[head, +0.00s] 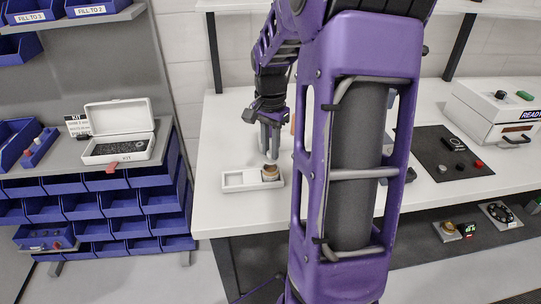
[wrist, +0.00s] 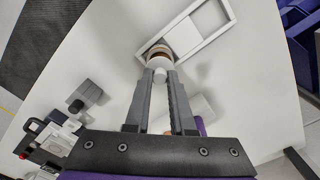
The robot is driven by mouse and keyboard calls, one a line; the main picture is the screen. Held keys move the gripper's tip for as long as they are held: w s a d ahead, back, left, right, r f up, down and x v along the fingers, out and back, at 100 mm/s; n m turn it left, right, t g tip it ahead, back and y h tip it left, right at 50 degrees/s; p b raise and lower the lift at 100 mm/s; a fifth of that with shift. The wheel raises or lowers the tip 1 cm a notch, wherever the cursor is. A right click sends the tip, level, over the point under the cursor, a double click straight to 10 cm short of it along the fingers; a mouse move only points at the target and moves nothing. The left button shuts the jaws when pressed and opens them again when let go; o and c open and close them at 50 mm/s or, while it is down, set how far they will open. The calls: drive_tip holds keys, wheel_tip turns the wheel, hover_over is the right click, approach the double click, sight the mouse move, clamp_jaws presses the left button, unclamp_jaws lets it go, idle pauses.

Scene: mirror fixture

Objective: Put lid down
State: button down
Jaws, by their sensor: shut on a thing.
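My gripper (head: 269,156) points down over the right end of a white tray (head: 238,189) near the table's front left corner. In the wrist view my gripper (wrist: 160,76) has its fingertips close together on a small pale round lid (wrist: 158,63). Just past the lid is a brown round piece (wrist: 159,49) at one end of the tray (wrist: 213,46). The brown piece also shows in the head view (head: 270,175), in the tray's right compartment. The lid is at or just above it; I cannot tell whether they touch. The fingers partly hide both.
An open white kit box (head: 121,147) stands on the shelf at left, above blue bins. A white machine (head: 496,105) and a dark mat (head: 436,160) with small parts are at right. My arm hides the table's middle. The table left of the tray is clear.

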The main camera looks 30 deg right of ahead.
sight(270, 151)
wheel_tip(270, 151, up, 6)
drive_tip(key=shift+w+r+p, duration=0.15)
drive_tip(key=shift+r+p, duration=0.05)
drive_tip(key=shift+p, duration=0.1)
drive_tip(key=w+a+f+p, duration=0.1)
drive_tip(key=w+a+f, duration=0.1)
drive_tip(key=w, duration=0.5)
drive_tip(key=w+a+f, duration=0.1)
drive_tip(key=w+a, duration=0.2)
drive_tip(key=w, duration=0.5)
drive_tip(key=shift+w+d+f, duration=0.1)
drive_tip(key=shift+f, duration=2.5)
drive_tip(key=shift+w+d+f, duration=0.1)
drive_tip(key=shift+f, duration=2.5)
drive_tip(key=shift+f+b, duration=0.1)
drive_tip(key=shift+b, duration=0.2)
drive_tip(key=shift+f, duration=0.15)
drive_tip(key=c, duration=0.8)
unclamp_jaws()
drive_tip(key=shift+o, duration=0.2)
